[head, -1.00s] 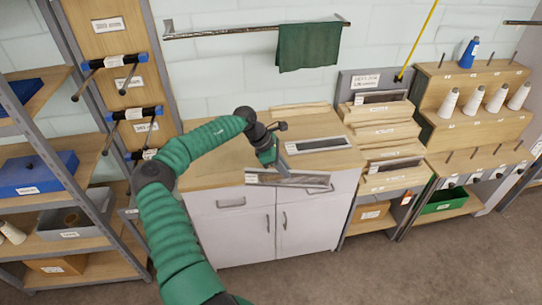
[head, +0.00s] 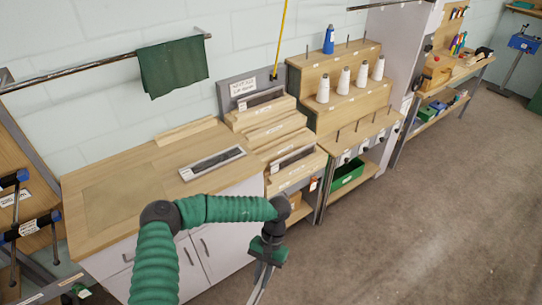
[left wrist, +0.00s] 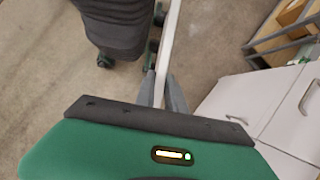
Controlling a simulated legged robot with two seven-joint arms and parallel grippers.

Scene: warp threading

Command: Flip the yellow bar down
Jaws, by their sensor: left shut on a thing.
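The yellow bar (head: 281,38) stands nearly upright against the wall in the head view, with its lower end at a dark joint by the grey signboard (head: 238,92). Its top is cut off by the picture edge. My left gripper (head: 264,268) is low in front of the cabinet, well below and apart from the bar. It is shut on a long thin metal frame (head: 259,290), seen nearly edge-on. In the left wrist view, the frame (left wrist: 170,45) runs up from between the fingers (left wrist: 163,92). My right gripper is not in view.
Stepped wooden slats (head: 270,130) stand below the signboard. Another framed piece (head: 212,163) lies on the cabinet top (head: 110,205). White cones (head: 343,82) and a blue bottle (head: 329,40) stand on the wooden rack. Open floor (head: 430,190) lies to the right.

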